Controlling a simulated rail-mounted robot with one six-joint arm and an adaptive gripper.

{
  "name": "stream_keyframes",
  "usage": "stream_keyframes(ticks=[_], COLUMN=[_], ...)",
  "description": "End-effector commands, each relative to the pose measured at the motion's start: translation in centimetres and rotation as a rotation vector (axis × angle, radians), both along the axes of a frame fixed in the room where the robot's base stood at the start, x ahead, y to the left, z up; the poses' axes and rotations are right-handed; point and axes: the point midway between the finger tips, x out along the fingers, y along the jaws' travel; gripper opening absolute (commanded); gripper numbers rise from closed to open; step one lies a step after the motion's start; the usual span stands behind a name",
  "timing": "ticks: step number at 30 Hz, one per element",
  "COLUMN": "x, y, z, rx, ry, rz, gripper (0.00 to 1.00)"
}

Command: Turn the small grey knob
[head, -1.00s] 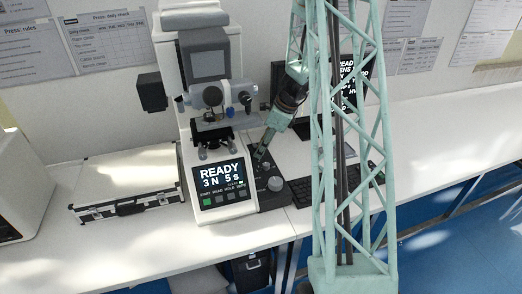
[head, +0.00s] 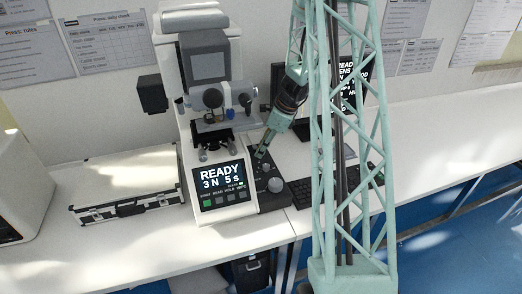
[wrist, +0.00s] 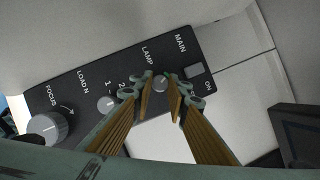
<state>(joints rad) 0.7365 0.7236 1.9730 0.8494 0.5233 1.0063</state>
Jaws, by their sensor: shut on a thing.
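A dark control panel (wrist: 75,88) carries several knobs in a slanted row. The small grey knob (wrist: 160,84) sits below the LAMP label, between the fingertips of my gripper (wrist: 158,88). My gripper is shut on this knob, with one finger at each side. In the head view my gripper (head: 262,151) reaches down to the far end of the panel (head: 265,200), to the right of the tester's screen. The small grey knob is hidden or too small to make out there.
Close by are the LOAD N knob (wrist: 106,103), the large FOCUS knob (wrist: 48,127) and the MAIN switch (wrist: 195,71). The hardness tester (head: 209,135) stands left of the panel. A keyboard (head: 300,192) lies to the right, and a case (head: 125,190) at the left.

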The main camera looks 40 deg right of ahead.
Motion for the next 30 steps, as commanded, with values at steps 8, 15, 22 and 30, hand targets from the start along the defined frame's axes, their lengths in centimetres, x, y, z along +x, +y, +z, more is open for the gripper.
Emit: stream_keyframes(ticks=[8, 15, 22, 30], x=[0.08, 0.23, 0.37, 0.55], y=[-0.09, -0.21, -0.30, -0.24], z=[0.16, 0.19, 0.17, 0.07], rx=[0.001, 0.000, 0.000, 0.001], ry=[0.001, 0.000, 0.000, 0.001], rz=[0.147, 0.350, 0.569, 0.828], gripper=[0.04, 0.04, 0.04, 0.04])
